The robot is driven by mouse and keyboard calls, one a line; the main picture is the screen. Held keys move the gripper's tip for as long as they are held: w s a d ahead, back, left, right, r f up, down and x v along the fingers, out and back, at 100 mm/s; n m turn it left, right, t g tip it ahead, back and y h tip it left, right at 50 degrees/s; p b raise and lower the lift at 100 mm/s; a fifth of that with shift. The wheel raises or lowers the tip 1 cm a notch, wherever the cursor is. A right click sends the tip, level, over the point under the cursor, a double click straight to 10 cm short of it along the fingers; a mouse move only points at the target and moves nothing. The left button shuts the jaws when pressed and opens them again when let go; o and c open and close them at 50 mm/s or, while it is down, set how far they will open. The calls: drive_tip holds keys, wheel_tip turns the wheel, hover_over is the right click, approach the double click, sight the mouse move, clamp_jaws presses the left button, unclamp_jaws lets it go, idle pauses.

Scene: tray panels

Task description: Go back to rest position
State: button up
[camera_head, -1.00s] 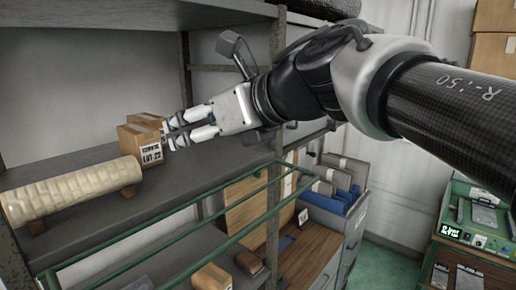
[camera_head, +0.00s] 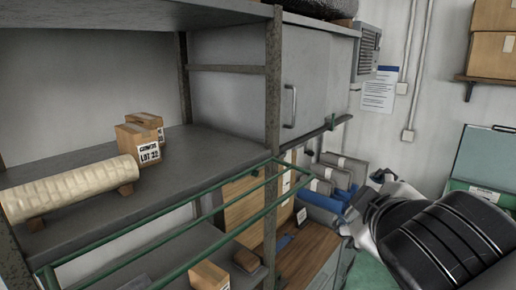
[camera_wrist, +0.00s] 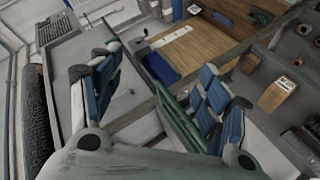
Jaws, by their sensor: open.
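My gripper (camera_wrist: 155,95) shows in the wrist view with its two blue-padded fingers spread wide apart and nothing between them. In the head view my arm is at the lower right, and the fingers are mostly hidden behind my wrist. Two cardboard boxes stand on the upper shelf (camera_head: 205,165); the front one (camera_head: 138,148) carries a white lot label. My gripper is well away from them, to the right.
A beige ribbed roll (camera_head: 70,188) lies on the shelf at left. A green rail (camera_head: 150,232) runs along the shelving front. A grey cabinet (camera_head: 230,85) with a handle stands behind. Blue-grey files (camera_head: 335,180) stand on a wooden desk (camera_head: 305,255). Shelved boxes (camera_head: 495,55) are at upper right.

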drive_tip(key=s+a+f+m+g+y, duration=0.35)
drive_tip(key=s+f+m+g, duration=0.45)
drive_tip(key=s+f, duration=0.8)
wheel_tip(320, 180, down, 27)
drive_tip(key=b, duration=2.3)
drive_tip(key=shift+s+a+m+h+b, duration=0.15)
drive_tip(key=shift+s+m+h+b, duration=0.2)
drive_tip(key=shift+s+b, duration=0.1)
drive_tip(key=shift+c, duration=0.2)
